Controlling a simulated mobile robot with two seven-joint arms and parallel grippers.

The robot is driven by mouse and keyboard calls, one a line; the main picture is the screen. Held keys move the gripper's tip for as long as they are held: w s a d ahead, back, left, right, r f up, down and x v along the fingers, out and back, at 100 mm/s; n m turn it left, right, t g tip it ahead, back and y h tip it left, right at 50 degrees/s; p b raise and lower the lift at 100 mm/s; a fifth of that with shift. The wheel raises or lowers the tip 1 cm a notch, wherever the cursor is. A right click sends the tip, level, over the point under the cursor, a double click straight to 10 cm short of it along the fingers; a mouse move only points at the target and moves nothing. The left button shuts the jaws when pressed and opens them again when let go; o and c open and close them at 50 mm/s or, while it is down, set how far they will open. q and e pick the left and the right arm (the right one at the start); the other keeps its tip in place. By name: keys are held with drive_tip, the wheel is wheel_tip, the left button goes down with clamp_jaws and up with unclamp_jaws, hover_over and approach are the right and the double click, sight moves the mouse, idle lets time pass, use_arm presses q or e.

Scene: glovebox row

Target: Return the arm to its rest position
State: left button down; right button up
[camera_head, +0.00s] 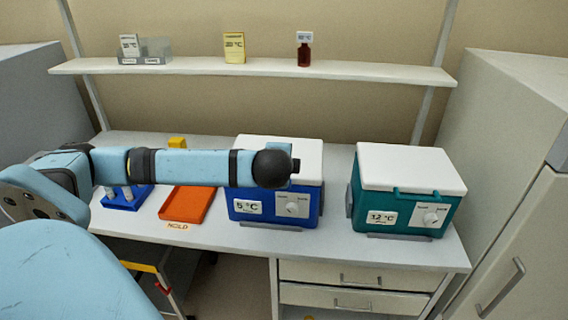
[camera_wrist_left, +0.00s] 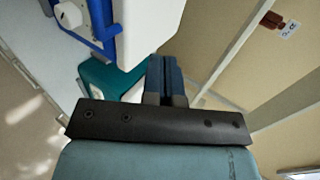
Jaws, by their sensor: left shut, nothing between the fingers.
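My left arm (camera_head: 190,166) comes in from the left in the head view and stretches across the bench to in front of the blue cooler box. Its dark rounded joint (camera_head: 271,168) covers part of that box, and the gripper beyond it cannot be made out there. In the left wrist view my left gripper (camera_wrist_left: 166,72) has its two blue-grey fingers together, with nothing between them. The fingers are apart from the boxes as far as I can see. My right gripper is in neither view.
The blue box (camera_head: 246,209) with white lid and the teal box (camera_head: 404,214) stand on the bench (camera_head: 335,238). An orange tray (camera_head: 186,205) and a blue rack (camera_head: 128,199) lie left. A shelf (camera_head: 270,69) holds a brown bottle (camera_head: 304,52). A cabinet (camera_head: 520,215) stands right.

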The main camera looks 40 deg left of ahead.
use_arm(q)
drive_tip(key=shift+v, duration=1.8)
